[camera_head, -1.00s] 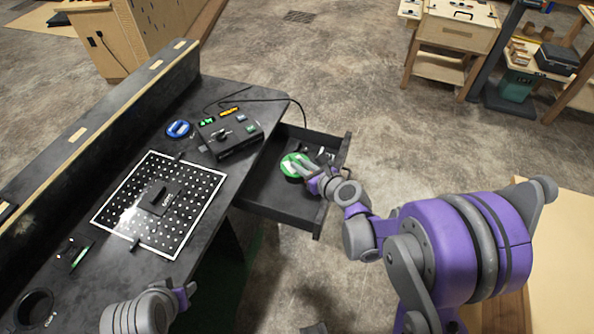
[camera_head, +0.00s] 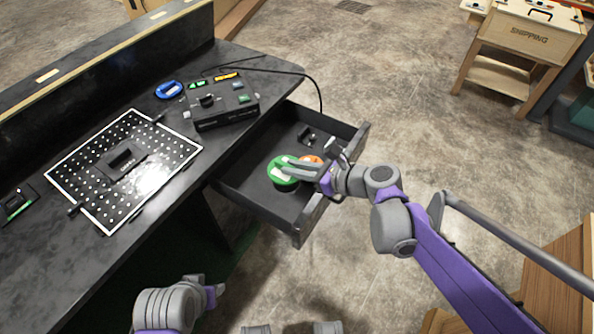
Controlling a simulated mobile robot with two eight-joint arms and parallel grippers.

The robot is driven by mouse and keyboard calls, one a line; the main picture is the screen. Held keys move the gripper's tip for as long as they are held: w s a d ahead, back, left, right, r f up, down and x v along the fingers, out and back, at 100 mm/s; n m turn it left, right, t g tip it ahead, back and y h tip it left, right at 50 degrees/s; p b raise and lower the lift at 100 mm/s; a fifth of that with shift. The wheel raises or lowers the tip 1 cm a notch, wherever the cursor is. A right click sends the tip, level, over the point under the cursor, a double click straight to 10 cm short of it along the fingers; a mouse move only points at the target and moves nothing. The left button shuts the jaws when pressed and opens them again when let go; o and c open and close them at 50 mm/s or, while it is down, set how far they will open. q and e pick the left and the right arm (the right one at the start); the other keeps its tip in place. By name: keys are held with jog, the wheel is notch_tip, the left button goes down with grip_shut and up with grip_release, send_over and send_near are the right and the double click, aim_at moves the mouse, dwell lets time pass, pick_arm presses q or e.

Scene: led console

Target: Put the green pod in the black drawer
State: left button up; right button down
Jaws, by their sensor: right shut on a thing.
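The black drawer (camera_head: 252,183) is pulled open from the black workbench. The round green pod (camera_head: 277,178) is within the drawer's outline, towards its near side. My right gripper (camera_head: 288,163) is shut on the green pod, its grey fingers over the top. I cannot tell whether the pod touches the drawer floor or hangs just above it. An orange thing (camera_head: 311,160) shows beside the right gripper's fingers, partly hidden by them. My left gripper (camera_head: 214,291) is low in the view, away from the drawer; its fingers are too unclear to read.
On the workbench (camera_head: 150,222) are a black console (camera_head: 222,103) with a cable, a blue pod (camera_head: 168,90) and a perforated board (camera_head: 67,158) with a black block. A small dark object (camera_head: 307,135) lies in the drawer's far part. Open floor lies right of the drawer.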

notch_tip(320, 180, down, 10)
jog(key=b, duration=0.3)
jog(key=shift+a, duration=0.1)
jog(key=shift+s+f+b, duration=0.2)
jog(key=shift+f+b, duration=0.35)
jog(key=shift+b, duration=0.1)
jog(key=c, duration=0.8)
grip_release()
jog(key=shift+c, duration=0.2)
jog(key=r+p+v, duration=0.1)
jog(key=p+v, duration=0.2)
jog(key=v, duration=0.9)
jog(key=shift+w+r+p, duration=0.15)
jog(key=shift+r+p, duration=0.05)
jog(key=shift+p, duration=0.1)
